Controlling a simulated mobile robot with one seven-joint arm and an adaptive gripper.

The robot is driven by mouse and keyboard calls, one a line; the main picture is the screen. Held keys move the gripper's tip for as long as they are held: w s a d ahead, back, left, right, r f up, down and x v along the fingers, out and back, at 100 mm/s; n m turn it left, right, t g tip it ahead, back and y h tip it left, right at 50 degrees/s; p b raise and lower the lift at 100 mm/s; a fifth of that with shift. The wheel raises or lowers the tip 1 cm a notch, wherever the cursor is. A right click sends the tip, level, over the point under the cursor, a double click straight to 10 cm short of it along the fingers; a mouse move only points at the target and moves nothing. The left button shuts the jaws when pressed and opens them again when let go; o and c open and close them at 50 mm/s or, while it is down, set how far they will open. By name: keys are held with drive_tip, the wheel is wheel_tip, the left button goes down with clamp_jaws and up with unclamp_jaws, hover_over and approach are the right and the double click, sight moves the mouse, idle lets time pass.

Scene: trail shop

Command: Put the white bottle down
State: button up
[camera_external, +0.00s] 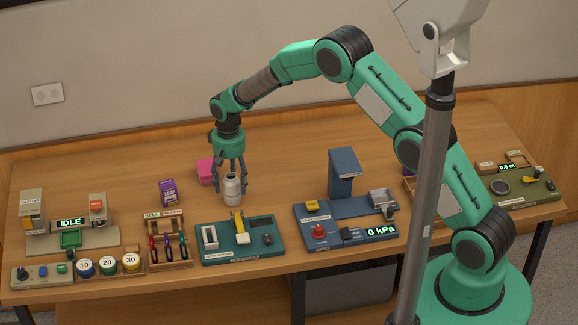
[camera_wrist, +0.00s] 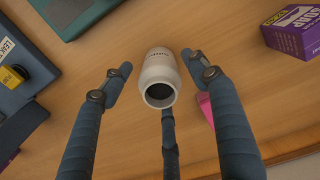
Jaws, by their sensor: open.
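The white bottle (camera_external: 232,190) stands upright on the wooden table, behind the teal station. In the wrist view the white bottle (camera_wrist: 159,78) shows its dark open mouth toward the camera. My gripper (camera_external: 233,170) points down over the bottle from above. In the wrist view my gripper (camera_wrist: 158,82) has its fingers spread to both sides of the bottle, with a visible gap on each side. A third finger shows below the bottle's mouth; whether it touches the bottle I cannot tell.
The teal station (camera_external: 222,245) lies just in front of the bottle. A purple box (camera_external: 168,192) stands to the left and a pink object (camera_external: 206,171) behind left. The blue pressure station (camera_external: 345,215) is to the right. Bare table lies behind the bottle.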

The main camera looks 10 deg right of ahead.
wheel_tip(320, 180, up, 11)
drive_tip(key=shift+f+p, duration=0.2)
drive_tip(key=shift+p, duration=0.1)
idle(0.7)
